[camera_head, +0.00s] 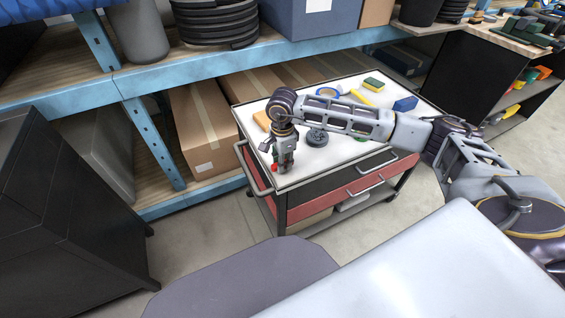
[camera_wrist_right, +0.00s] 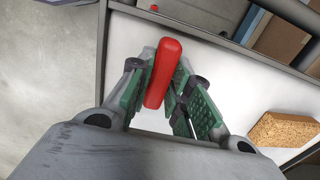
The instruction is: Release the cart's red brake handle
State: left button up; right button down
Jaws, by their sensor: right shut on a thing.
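The cart (camera_head: 318,158) has a white top, dark and red drawer fronts and grey rails. Its red brake handle (camera_wrist_right: 163,73) stands between the green-padded fingers of my right gripper (camera_wrist_right: 160,88) in the right wrist view. The gripper is shut on the handle. In the head view my right gripper (camera_head: 283,163) points down at the cart's near left corner, with a small bit of the red handle (camera_head: 275,167) showing beside the fingers. The handle's base is hidden by the gripper. My left gripper is not in view.
On the cart top lie a yellow-green sponge (camera_head: 373,84), a blue box (camera_head: 405,104), a dark wheel (camera_head: 317,138) and a brown block (camera_wrist_right: 284,130). Blue shelving with cardboard boxes (camera_head: 203,128) stands behind. A dark cabinet (camera_head: 60,210) stands at left, with open floor between.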

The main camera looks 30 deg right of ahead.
dwell(0.3)
jog(key=c, duration=1.3)
grip_release()
jog(key=shift+r, duration=0.15)
jog(key=shift+r, duration=5.9)
jog(key=shift+f, duration=0.1)
